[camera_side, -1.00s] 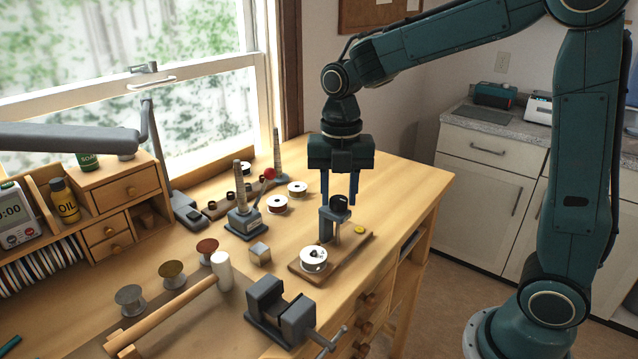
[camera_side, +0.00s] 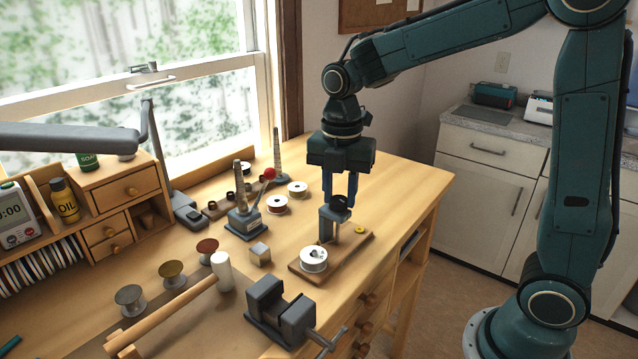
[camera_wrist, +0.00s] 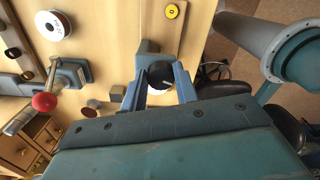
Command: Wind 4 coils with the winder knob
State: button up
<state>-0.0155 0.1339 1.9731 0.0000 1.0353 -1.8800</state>
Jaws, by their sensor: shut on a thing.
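The winder (camera_side: 327,227) is a grey upright post on a wooden base (camera_side: 360,243), with a black knob (camera_side: 340,202) on top. A white spool (camera_side: 313,260) sits at the near end of that base. My gripper (camera_side: 340,201) points straight down over the winder, with its blue fingers on either side of the knob. In the wrist view the black knob (camera_wrist: 161,75), with a pale mark on its face, sits between the two fingertips (camera_wrist: 160,78). The fingers are closed on it. Any wound coils are too small to make out.
A yellow disc (camera_side: 360,230) lies on the winder's base. A grey vice (camera_side: 282,311) stands in front, a small metal cube (camera_side: 260,254) to the left. A red-knobbed press (camera_side: 245,217) and spools (camera_side: 277,205) stand behind left. The bench to the right is clear.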

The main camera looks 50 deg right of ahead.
jog(key=m, duration=0.7)
jog(key=shift+s, duration=0.15)
jog(key=m, duration=0.6)
jog(key=shift+s+r+m, duration=0.1)
jog(key=shift+m, duration=0.3)
jog(key=m, duration=0.7)
jog(key=shift+a, duration=0.2)
jog(key=m, duration=0.6)
jog(key=shift+a+m, duration=0.1)
jog(key=shift+m, duration=0.2)
jog(key=m, duration=0.7)
jog(key=shift+a, duration=0.1)
jog(key=m, duration=0.6)
jog(key=shift+w+m, duration=0.25)
jog(key=shift+m, duration=0.05)
jog(key=m, duration=0.7)
jog(key=shift+w, duration=0.1)
jog(key=m, duration=0.6)
jog(key=shift+w, duration=0.1)
jog(key=shift+m, duration=0.3)
